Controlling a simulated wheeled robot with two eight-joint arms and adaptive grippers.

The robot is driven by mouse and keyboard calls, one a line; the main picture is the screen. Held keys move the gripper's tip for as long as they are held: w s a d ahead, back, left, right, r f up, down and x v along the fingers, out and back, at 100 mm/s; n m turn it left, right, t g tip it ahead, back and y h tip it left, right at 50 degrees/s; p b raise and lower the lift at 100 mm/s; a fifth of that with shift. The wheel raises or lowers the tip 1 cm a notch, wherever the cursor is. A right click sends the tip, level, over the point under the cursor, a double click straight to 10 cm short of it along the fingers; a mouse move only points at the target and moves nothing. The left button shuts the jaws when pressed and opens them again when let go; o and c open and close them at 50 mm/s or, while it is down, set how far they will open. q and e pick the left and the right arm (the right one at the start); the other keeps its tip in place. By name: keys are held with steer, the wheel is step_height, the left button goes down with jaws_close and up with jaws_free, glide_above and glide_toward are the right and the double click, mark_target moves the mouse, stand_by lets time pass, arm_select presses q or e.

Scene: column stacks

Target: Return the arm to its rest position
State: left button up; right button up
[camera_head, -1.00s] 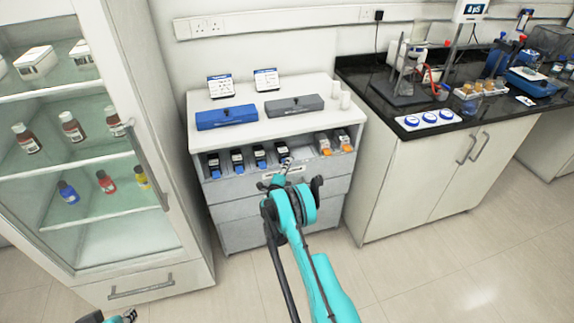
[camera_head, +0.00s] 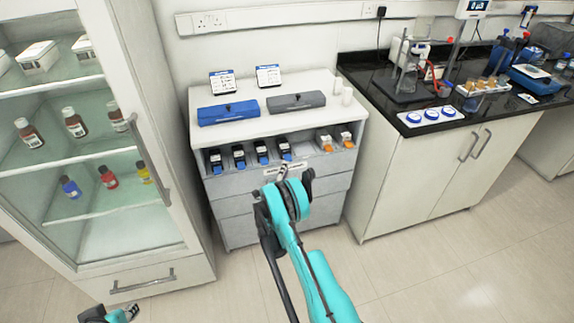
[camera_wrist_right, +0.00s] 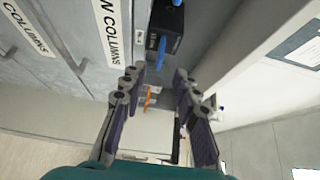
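My right gripper (camera_head: 282,174) is in front of the white cabinet's open shelf, just below a black cartridge with a blue end (camera_head: 284,150). In the right wrist view, its two fingers (camera_wrist_right: 158,80) are apart with nothing held between them. A black cartridge with a blue end (camera_wrist_right: 166,28) shows beyond the fingertips, apart from them. My left gripper (camera_head: 130,313) shows only partly at the bottom left of the head view; its fingers are too small to read.
The shelf also holds several black-and-blue cartridges (camera_head: 238,158) and two orange-ended ones (camera_head: 346,137). Blue (camera_head: 228,113) and grey (camera_head: 295,102) boxes lie on top. A glass-door fridge (camera_head: 130,230) stands left, a black-topped bench (camera_head: 400,123) right. The floor in front is open.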

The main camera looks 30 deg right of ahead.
steer(key=w+a+r+n+t+y, duration=0.25)
steer(key=a+r+n, duration=0.2)
steer(key=r, duration=0.45)
steer(key=w+a+r+n+t+y, duration=0.25)
steer(key=a+r, duration=0.25)
steer(key=r, duration=0.4)
steer(key=s+a+r+n+y, duration=0.5)
steer(key=a+r+n+y, duration=0.2)
steer(key=a+r+n, duration=0.4)
steer(key=s+a+n+g+y, duration=0.2)
steer(key=s+a+n+g, duration=0.15)
steer(key=s, duration=0.55)
steer(key=s+a+n+g+y, duration=0.1)
steer(key=s+a+n+g, duration=0.2)
steer(key=s, duration=0.6)
steer(key=s+d+f+n+g+h, duration=0.1)
steer(key=s+f, duration=0.3)
steer(key=s, duration=0.5)
steer(key=s+d+f+n+g+h, duration=0.1)
steer(key=s+f+g, duration=0.2)
steer(key=s, duration=0.7)
steer(key=shift+s+d+f+n, duration=0.2)
steer(key=shift+d+f+n, duration=0.2)
steer(key=shift+f, duration=0.55)
